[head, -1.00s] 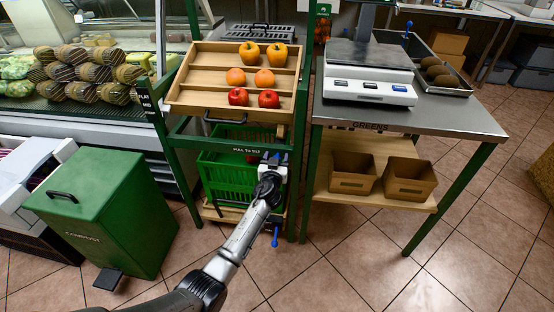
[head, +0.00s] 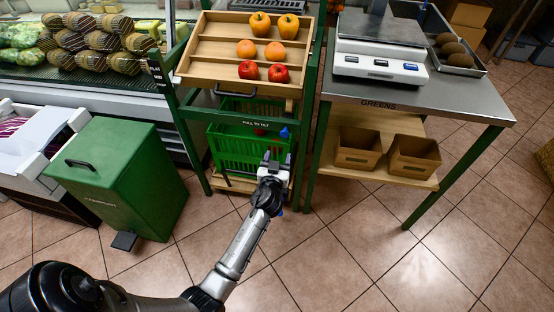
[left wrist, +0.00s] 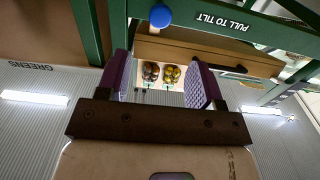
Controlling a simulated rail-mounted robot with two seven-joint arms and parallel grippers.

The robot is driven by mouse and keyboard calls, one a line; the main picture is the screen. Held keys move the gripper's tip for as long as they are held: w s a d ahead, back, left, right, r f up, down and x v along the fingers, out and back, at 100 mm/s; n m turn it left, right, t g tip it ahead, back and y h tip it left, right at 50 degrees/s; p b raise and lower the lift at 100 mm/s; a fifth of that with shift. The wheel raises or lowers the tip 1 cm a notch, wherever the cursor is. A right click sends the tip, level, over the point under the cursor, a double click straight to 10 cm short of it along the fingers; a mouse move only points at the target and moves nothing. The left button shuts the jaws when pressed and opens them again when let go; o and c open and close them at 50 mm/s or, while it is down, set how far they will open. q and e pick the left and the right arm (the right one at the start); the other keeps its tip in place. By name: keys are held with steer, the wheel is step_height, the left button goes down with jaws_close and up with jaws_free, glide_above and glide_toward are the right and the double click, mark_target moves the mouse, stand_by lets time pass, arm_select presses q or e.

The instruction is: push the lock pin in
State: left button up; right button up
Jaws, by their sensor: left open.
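A round blue knob, which looks like the lock pin (head: 284,133), is on the green stand's front, right of the "PULL TO TILT" label. In the left wrist view the knob (left wrist: 160,15) shows near the top edge, beside the green bar. How far it sticks out I cannot tell. My left gripper (head: 276,158) is just below the knob in the head view, apart from it. In the left wrist view its purple-padded fingers (left wrist: 160,82) are spread, with nothing between them. My right gripper is not in view.
A tilted wooden tray (head: 203,67) with peppers, oranges and apples tops the stand. A green basket (head: 228,150) is below. A blue piece (head: 281,211) shows low behind my wrist. A compost bin (head: 120,180) stands left, a scale table (head: 455,98) right. The floor in front is clear.

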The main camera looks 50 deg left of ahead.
arm_select(q)
steer(key=shift+s+d, duration=0.35)
steer(key=shift+s, duration=0.25)
stand_by(0.7)
